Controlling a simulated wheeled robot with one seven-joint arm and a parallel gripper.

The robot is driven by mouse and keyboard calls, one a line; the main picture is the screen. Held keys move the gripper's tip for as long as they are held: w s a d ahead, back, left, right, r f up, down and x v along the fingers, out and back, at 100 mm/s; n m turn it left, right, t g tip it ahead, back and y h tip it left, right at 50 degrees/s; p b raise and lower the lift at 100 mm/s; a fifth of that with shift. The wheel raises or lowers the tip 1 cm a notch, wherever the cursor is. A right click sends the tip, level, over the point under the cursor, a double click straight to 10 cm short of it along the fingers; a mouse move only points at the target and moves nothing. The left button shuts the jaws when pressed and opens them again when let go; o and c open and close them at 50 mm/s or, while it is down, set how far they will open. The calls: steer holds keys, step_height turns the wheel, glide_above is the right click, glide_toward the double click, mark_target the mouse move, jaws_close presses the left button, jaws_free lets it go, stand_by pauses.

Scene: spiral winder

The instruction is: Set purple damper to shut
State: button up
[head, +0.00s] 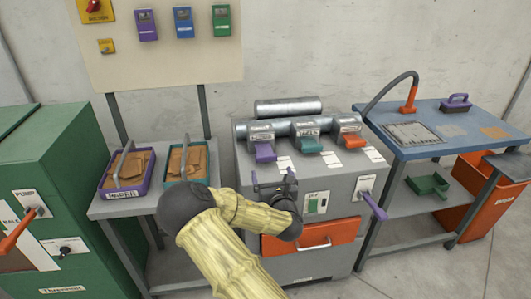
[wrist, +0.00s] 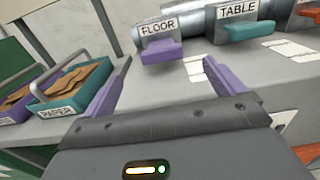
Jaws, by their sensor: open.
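The purple damper (head: 264,152) is the left one of three on the pipe atop the grey machine. In the wrist view its purple handle (wrist: 162,53) juts toward me below a plate marked FLOOR. My gripper (head: 273,180) is in front of the machine, below and short of that handle. In the wrist view my gripper (wrist: 166,64) has its purple fingers spread wide, with nothing between them. The handle shows beyond the fingertips, apart from them.
A teal damper (head: 307,145), marked TABLE, and an orange damper (head: 353,140) stand to the right. A purple lever (head: 374,206) juts from the machine's right front. Paper trays (head: 126,188) stand at left, a blue bench (head: 446,131) at right.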

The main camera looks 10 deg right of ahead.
mark_target(266, 153)
steer(key=w, duration=1.3)
steer(key=shift+w, duration=0.1)
